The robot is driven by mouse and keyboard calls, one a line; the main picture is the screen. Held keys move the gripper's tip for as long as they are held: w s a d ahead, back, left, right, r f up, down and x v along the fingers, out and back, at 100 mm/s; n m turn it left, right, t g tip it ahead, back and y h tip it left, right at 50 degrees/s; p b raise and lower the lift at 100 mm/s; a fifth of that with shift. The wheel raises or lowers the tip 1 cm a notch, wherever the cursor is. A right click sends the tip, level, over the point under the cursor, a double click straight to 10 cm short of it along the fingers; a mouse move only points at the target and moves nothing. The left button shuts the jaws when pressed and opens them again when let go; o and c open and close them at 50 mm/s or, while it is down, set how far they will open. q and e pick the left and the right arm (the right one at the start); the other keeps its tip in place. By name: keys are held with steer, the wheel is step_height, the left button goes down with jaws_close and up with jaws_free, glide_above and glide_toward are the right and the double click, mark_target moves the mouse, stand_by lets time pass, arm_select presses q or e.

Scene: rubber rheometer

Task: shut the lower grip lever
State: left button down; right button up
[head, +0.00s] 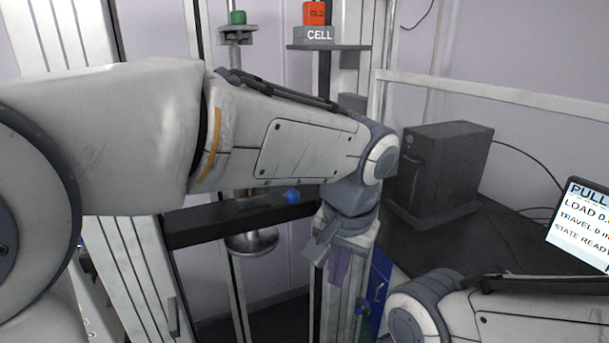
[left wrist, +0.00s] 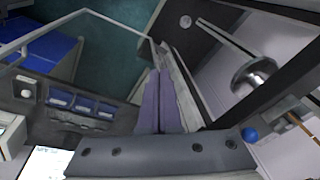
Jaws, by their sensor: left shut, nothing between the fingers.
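A blue ball knob (head: 292,196), which looks like the end of the lower grip lever, shows at the dark crossbeam (head: 215,222) in the head view. It also shows at the right of the left wrist view (left wrist: 249,134). The lever's arm is mostly hidden, so I cannot tell its angle. My left gripper (head: 338,272) points down, right of and below the knob in the head view, apart from it. Its purple fingers (left wrist: 160,90) are together with nothing between them. My right arm shows at the lower right, but its gripper is out of view.
The CELL block (head: 320,36) with a red piece and a green knob (head: 237,17) are above. A metal disc (head: 252,241) hangs below the crossbeam. A black box (head: 440,165) and a screen (head: 582,225) stand on the dark bench at the right.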

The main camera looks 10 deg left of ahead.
arm_select(q)
steer(key=w+a+r+n+t+y+p, duration=0.1)
steer(key=w+r+n, duration=0.3)
steer(key=w+r, duration=0.4)
steer(key=w+a+r+n+t+y+p, duration=0.1)
steer(key=w+a+r+n+y, duration=0.2)
steer(key=w+r, duration=0.6)
steer(key=shift+w+a+r+n+t, duration=0.3)
steer(key=shift+w+a+n, duration=0.2)
steer(key=shift+a+n, duration=0.5)
steer(key=shift+d+f, duration=0.15)
steer(key=p, duration=0.2)
glide_above(289, 194)
steer(key=w+d, duration=0.1)
steer(key=d, duration=0.1)
step_height(289, 194, down, 10)
steer(key=shift+w+f, duration=0.1)
steer(key=shift+f, duration=0.8)
